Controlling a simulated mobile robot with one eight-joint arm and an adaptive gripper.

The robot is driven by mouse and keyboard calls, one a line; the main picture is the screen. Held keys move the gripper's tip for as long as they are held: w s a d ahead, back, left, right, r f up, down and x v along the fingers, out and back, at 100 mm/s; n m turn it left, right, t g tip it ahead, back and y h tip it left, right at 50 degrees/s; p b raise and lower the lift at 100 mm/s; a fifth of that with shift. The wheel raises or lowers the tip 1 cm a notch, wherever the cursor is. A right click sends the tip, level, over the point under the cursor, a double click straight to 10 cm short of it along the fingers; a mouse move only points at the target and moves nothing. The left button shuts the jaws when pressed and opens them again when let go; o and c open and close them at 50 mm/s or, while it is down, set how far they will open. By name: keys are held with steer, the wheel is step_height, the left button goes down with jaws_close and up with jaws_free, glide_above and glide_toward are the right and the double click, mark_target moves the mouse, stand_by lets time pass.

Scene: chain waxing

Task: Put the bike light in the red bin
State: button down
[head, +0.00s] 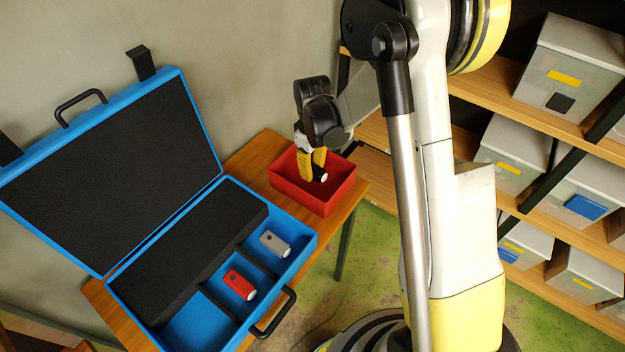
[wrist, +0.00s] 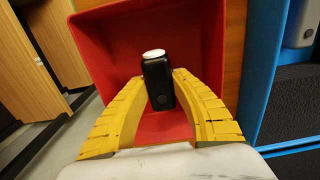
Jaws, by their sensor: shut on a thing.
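The black bike light (wrist: 158,82) with a white lens is between my two yellow fingers in the wrist view. My gripper (wrist: 160,88) is shut on it. In the head view my gripper (head: 315,168) is over the red bin (head: 323,205), with the light (head: 320,176) partly hidden by the fingers. The red bin also fills the background of the wrist view (wrist: 108,45). I cannot tell whether the light touches the bin floor.
An open blue case (head: 305,243) lies left of the bin on the wooden table (head: 252,155). It holds a red light (head: 240,284) and a grey light (head: 275,243). Shelves with grey boxes (head: 512,155) stand at the right.

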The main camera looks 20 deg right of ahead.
mark_target(313, 183)
steer(key=shift+f+b, duration=0.8)
steer(key=shift+f, duration=1.2)
steer(key=shift+f, duration=0.2)
steer(key=c, duration=1.2)
jaws_free()
steer(key=shift+o, duration=0.2)
steer(key=shift+r, duration=0.15)
